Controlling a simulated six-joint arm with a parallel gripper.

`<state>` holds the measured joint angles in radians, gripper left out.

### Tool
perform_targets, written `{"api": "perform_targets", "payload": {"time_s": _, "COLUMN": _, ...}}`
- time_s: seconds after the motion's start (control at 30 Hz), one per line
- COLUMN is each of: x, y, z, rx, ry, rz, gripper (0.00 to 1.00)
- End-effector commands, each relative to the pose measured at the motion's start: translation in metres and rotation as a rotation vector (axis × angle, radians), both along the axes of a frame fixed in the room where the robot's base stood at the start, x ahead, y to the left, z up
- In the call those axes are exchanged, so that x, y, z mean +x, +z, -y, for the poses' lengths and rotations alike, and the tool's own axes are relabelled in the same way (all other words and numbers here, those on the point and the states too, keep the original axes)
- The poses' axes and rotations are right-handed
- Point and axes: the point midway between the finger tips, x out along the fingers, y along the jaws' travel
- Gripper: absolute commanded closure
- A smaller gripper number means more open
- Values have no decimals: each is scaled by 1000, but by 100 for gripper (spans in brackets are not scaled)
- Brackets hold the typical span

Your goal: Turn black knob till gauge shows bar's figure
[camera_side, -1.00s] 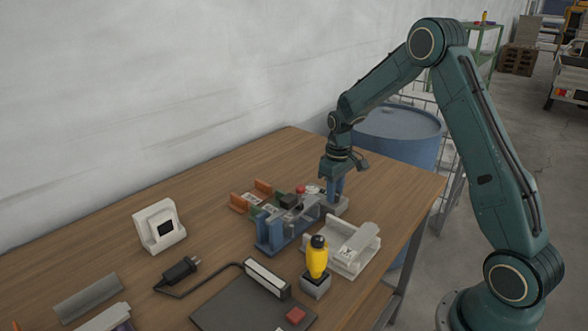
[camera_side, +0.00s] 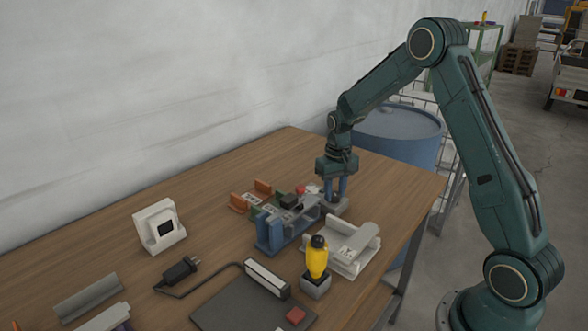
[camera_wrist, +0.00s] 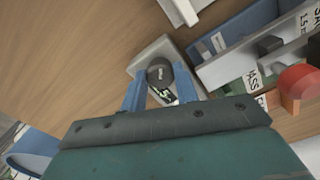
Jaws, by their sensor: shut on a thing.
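The black knob (camera_wrist: 159,72) sits on a pale grey box (camera_wrist: 146,53) on the wooden table. My gripper (camera_wrist: 159,78) has its two blue fingers shut on the knob, one on each side. In the side view my gripper (camera_side: 336,192) points down at the grey box (camera_side: 333,207), and its fingers hide the knob. A small dark gauge window (camera_wrist: 165,95) with pale marks shows between my fingers beside the knob; its figure is too small to read surely. I cannot tell which piece is the bar with the figure.
A white cradle (camera_side: 345,257) and a yellow-handled tool (camera_side: 317,259) are nearer the camera. A blue drum (camera_side: 400,140) stands behind the table.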

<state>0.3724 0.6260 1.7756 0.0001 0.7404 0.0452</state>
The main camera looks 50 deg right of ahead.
Motion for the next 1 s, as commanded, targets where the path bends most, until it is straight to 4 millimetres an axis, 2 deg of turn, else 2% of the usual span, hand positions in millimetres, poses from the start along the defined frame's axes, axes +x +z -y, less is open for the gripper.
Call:
{"api": "perform_targets", "payload": {"time_s": 0.1, "x": 0, "y": 1, "z": 0, "rx": -1, "ry": 1, "rz": 2, "gripper": 93}}
{"api": "perform_targets", "payload": {"time_s": 0.13, "x": 0, "y": 1, "z": 0, "rx": -1, "ry": 1, "rz": 2, "gripper": 66}}
{"api": "perform_targets", "payload": {"time_s": 0.23, "x": 0, "y": 0, "z": 0, "rx": -1, "ry": 2, "rz": 2, "gripper": 48}}
{"api": "perform_targets", "payload": {"time_s": 0.67, "x": 1, "y": 4, "z": 0, "rx": -1, "ry": 2, "rz": 2, "gripper": 48}}
{"api": "perform_targets", "payload": {"time_s": 0.87, "x": 1, "y": 20, "z": 0, "rx": -2, "ry": 2, "rz": 4, "gripper": 48}}
{"api": "perform_targets", "payload": {"time_s": 1.0, "x": 1, "y": 39, "z": 0, "rx": -2, "ry": 2, "rz": 4, "gripper": 48}}
